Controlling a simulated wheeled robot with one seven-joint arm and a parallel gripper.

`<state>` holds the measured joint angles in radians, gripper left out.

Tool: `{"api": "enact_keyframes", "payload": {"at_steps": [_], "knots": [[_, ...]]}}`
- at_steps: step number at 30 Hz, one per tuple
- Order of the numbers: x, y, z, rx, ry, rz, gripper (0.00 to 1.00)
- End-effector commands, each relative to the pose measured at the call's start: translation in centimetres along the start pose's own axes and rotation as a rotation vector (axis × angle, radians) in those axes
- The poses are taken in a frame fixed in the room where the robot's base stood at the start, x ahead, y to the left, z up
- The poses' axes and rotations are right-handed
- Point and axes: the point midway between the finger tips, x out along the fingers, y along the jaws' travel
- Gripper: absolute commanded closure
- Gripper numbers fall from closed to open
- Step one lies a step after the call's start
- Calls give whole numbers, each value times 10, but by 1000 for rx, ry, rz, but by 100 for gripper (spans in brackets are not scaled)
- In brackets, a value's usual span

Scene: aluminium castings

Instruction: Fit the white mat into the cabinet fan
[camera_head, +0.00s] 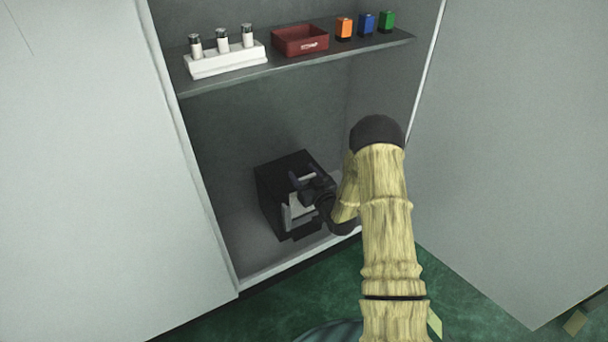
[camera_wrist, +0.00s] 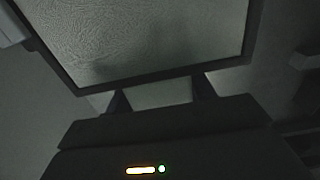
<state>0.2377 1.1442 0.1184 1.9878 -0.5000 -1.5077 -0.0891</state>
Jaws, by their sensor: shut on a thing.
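The cabinet fan, a black box (camera_head: 272,196), stands on the cabinet floor. The white mat (camera_head: 296,212) shows as pale patches at the fan's front, partly hidden by my gripper (camera_head: 307,188). In the wrist view the mat (camera_wrist: 165,38) is a pale fibrous panel with a dark border along its lower and right edges. My gripper (camera_wrist: 161,95) is shut on the mat, its two dark fingers reaching that border. I cannot tell whether the mat is inside the fan or just in front of it.
A shelf (camera_head: 283,68) above carries a white rack (camera_head: 226,62) with vials, a red bin (camera_head: 300,40), and orange (camera_head: 344,28), blue (camera_head: 366,24) and green (camera_head: 387,20) blocks. Pale cabinet doors flank the opening. The cabinet floor left of the fan is clear.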

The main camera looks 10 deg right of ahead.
Motion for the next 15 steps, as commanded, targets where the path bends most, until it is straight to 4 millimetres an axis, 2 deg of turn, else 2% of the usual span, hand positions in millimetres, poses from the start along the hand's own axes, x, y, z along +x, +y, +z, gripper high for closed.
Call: {"api": "enact_keyframes", "payload": {"at_steps": [15], "knots": [[0, 0, 11, 0, 1, 0, 83]]}}
